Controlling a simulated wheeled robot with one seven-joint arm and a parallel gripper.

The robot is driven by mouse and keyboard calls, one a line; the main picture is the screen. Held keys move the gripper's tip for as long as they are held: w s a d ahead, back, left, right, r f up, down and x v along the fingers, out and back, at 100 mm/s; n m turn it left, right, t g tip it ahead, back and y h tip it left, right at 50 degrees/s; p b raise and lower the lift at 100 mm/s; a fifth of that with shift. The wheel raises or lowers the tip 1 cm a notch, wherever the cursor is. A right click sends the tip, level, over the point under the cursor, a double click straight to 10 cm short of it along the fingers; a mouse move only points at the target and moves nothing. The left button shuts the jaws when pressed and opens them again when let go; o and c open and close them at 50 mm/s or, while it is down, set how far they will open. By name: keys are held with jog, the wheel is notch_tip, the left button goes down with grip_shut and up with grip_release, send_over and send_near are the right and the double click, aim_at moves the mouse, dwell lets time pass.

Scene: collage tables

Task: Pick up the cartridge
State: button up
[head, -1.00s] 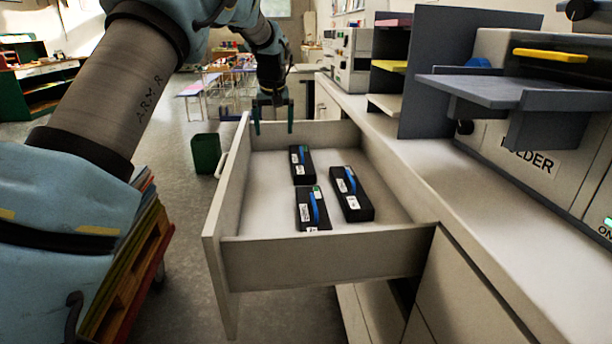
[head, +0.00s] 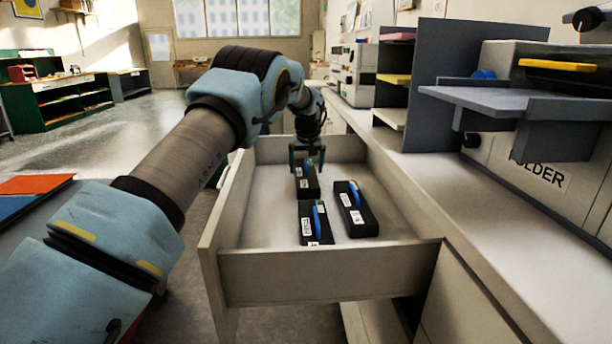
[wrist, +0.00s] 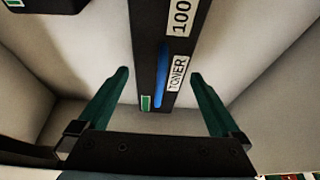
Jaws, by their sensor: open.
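Three black toner cartridges lie in the open drawer (head: 255,214). The far cartridge (head: 307,186) is partly covered by my gripper (head: 307,164) in the head view. The near-left cartridge (head: 307,229) and the right cartridge (head: 367,222) lie closer to the drawer's near wall, each with a blue strip and white labels. In the wrist view, my gripper (wrist: 159,75) is open and empty. Its green fingers appear on either side of a cartridge (wrist: 148,58) marked TONER, with visible gaps; how far above it they are is unclear.
Another dark cartridge (wrist: 48,5) is cut off at the wrist view's top left. The drawer walls surround the cartridges. A counter (head: 470,210) with a grey shelf (head: 500,98) runs along the right. Bare drawer floor lies around the cartridges.

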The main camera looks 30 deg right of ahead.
jog(key=shift+x, duration=1.15)
jog(key=shift+r, duration=0.1)
grip_shut()
